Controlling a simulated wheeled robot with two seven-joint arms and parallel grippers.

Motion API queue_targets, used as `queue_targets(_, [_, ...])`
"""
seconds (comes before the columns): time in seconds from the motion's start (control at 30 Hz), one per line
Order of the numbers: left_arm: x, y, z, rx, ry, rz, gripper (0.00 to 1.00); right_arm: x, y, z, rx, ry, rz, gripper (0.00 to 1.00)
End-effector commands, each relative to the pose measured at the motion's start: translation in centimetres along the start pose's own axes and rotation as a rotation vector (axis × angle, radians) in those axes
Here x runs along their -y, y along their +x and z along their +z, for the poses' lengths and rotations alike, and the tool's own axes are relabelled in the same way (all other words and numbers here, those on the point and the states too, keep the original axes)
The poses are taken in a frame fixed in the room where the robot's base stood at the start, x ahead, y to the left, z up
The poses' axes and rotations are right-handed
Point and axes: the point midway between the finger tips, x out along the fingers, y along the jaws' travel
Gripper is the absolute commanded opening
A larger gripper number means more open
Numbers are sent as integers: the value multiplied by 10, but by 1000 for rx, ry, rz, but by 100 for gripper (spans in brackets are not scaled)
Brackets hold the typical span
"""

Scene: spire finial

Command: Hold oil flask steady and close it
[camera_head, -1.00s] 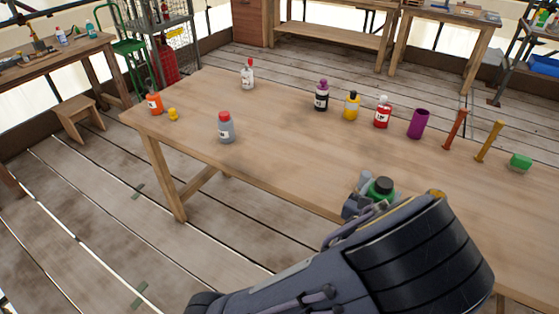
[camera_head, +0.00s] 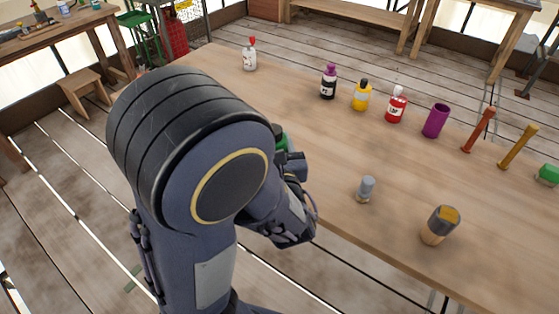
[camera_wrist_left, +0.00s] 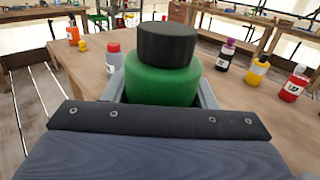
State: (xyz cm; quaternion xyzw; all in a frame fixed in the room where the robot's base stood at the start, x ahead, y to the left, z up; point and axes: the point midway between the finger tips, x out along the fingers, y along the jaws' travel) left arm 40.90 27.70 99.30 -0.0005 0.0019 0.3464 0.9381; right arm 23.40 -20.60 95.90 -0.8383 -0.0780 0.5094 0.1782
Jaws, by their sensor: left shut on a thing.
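My left gripper (camera_wrist_left: 162,95) is shut on a green flask (camera_wrist_left: 163,82) with a wide black cap (camera_wrist_left: 166,44), which I take to be the oil flask. In the left wrist view the flask stands upright between the two grey fingers, and the cap sits on top. I cannot tell whether the cap is tightened. In the head view only a sliver of the green flask (camera_head: 281,143) shows past my left arm, by the left gripper (camera_head: 290,165). My right gripper is in neither current view.
A small grey bottle (camera_head: 366,190) and a yellow-topped tool (camera_head: 440,226) stand near the table's front edge. Purple-capped (camera_head: 328,83), yellow (camera_head: 362,95) and red (camera_head: 396,105) bottles and a purple cup (camera_head: 435,121) line the back.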

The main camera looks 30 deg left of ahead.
Motion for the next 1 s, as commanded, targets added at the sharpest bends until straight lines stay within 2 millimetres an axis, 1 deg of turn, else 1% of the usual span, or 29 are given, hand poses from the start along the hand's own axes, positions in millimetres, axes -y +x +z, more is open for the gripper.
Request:
queue_targets(0.07, [1,1,-1,1,0,0,0,0,1,0,0,0,0,59])
queue_targets(0.17, [3,11,-6,3,0,4,0,-2,5,2,0,0,0,59])
queue_targets(0.27, [8,30,-17,4,3,5,0,-5,11,6,0,0,0,59])
queue_targets(0.47, [23,79,-38,4,5,3,0,-10,21,11,0,0,0,59])
queue_targets(0.5, [26,88,-43,4,4,4,0,-10,23,12,0,0,0,59])
queue_targets(0.63, [32,108,-69,1,7,2,0,-14,30,15,0,0,0,59])
queue_targets(0.7, [35,116,-78,2,6,1,0,-15,32,16,0,0,0,59])
queue_targets(0.8, [37,124,-86,2,3,0,0,-15,33,17,0,0,0,59])
queue_targets(1.0, [39,127,-89,2,-2,-1,0,-15,33,17,0,0,0,59])
